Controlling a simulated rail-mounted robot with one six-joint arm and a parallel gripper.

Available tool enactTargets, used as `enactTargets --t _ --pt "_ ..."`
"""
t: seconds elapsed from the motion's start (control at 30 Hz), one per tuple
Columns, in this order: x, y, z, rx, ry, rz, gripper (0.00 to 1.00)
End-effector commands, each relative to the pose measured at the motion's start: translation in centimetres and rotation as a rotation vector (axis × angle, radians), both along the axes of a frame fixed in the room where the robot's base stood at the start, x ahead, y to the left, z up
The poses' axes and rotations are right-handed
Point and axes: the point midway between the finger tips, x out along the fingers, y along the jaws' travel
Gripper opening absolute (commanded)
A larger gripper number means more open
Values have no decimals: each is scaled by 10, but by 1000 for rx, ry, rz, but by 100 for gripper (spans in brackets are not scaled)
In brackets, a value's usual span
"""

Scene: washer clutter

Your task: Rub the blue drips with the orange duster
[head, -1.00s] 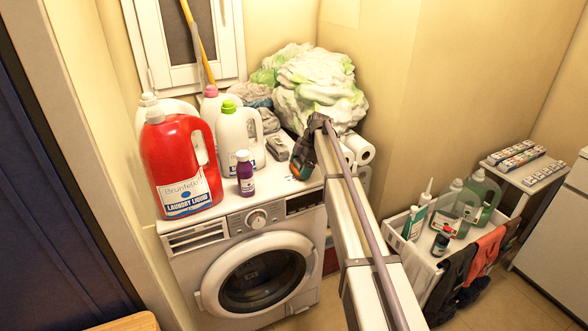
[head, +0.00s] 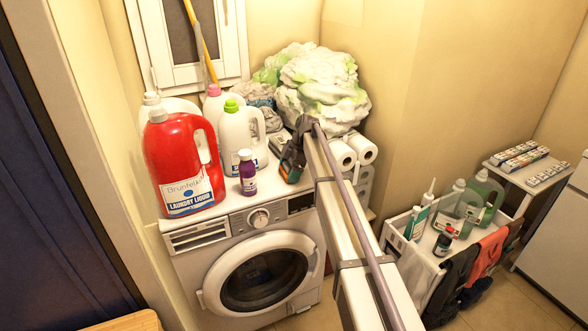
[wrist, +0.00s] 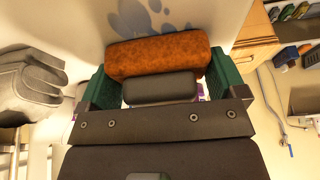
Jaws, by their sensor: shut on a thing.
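The orange duster (wrist: 160,55) has a rounded, rough orange head and a dark grey handle. In the wrist view my gripper (wrist: 158,80) has its green fingers on both sides of the handle and is shut on it. The blue drips (wrist: 155,16) are pale blue blotches on a light surface just beyond the duster head; part of them may be hidden behind it. In the head view my gripper (head: 292,163) is over the right part of the white washing machine top, and the arm hides most of the duster. I cannot tell whether the duster touches the surface.
A purple bottle (head: 247,178) stands left of my gripper, with a red laundry jug (head: 182,165) and white jugs (head: 240,135) beyond. A heap of white-green cloth (head: 320,85) lies behind, and paper rolls (head: 362,148) sit to the right. A grey object (head: 277,142) is close behind.

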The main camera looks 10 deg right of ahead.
Motion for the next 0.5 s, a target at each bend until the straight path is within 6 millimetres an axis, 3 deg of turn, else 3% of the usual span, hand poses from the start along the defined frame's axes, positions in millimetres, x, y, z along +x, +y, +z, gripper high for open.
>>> enactTargets --t 0.2,0.5 --pt "-7 24 1 0 0 2 71" --pt "-2 27 -3 0 0 0 71"
